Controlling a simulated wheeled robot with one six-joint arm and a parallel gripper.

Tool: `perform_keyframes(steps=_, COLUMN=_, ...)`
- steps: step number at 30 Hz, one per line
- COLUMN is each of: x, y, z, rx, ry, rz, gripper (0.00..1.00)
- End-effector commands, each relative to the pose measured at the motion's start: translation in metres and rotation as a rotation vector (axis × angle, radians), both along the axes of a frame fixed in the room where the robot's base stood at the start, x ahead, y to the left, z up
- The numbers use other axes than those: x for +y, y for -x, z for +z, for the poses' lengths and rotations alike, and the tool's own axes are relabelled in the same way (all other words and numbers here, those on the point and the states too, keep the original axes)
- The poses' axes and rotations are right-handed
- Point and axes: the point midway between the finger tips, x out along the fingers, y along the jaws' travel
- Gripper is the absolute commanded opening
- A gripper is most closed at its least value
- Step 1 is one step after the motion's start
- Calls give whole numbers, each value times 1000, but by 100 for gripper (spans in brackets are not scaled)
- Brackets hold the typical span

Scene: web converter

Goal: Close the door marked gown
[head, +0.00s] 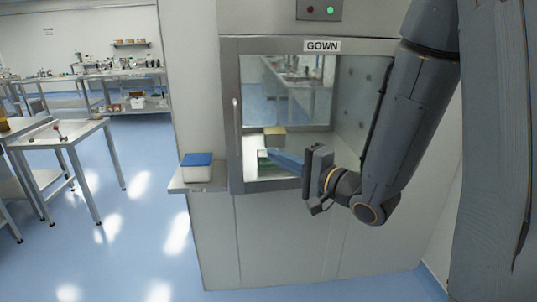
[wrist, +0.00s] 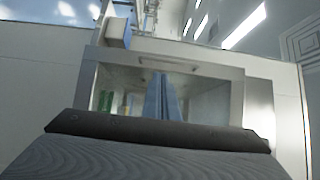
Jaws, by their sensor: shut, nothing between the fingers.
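The door marked GOWN (head: 232,70) is a grey-framed glass door on a pale cabinet, with an upright handle (head: 237,122) along its left side. It looks flush or nearly flush with the cabinet front; I cannot tell whether a small gap is left. The door frame also shows turned sideways in the wrist view (wrist: 235,102). My gripper (head: 271,154) reaches in from the right, its blue fingers together and empty, in front of the lower glass. The fingers (wrist: 163,78) point towards the door in the wrist view. Contact with the door is unclear.
A white box with a blue lid (head: 197,166) stands on a small ledge (head: 185,187) left of the door. A panel with red and green lights (head: 319,9) is above. A steel table (head: 62,139) stands at left; the blue floor between is clear.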

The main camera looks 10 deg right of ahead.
Motion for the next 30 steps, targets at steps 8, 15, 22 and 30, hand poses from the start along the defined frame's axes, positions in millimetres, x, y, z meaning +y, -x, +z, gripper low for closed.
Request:
perform_keyframes(steps=8, x=33, y=-42, z=0, rx=1, ry=2, rz=3, gripper=0)
perform_keyframes(steps=15, x=60, y=-77, z=0, rx=0, ry=3, rz=3, gripper=0)
perform_keyframes(steps=22, x=73, y=-96, z=-1, rx=1, ry=3, rz=0, gripper=0)
perform_keyframes(steps=30, x=75, y=-101, z=-2, rx=0, ry=3, rz=-2, gripper=0)
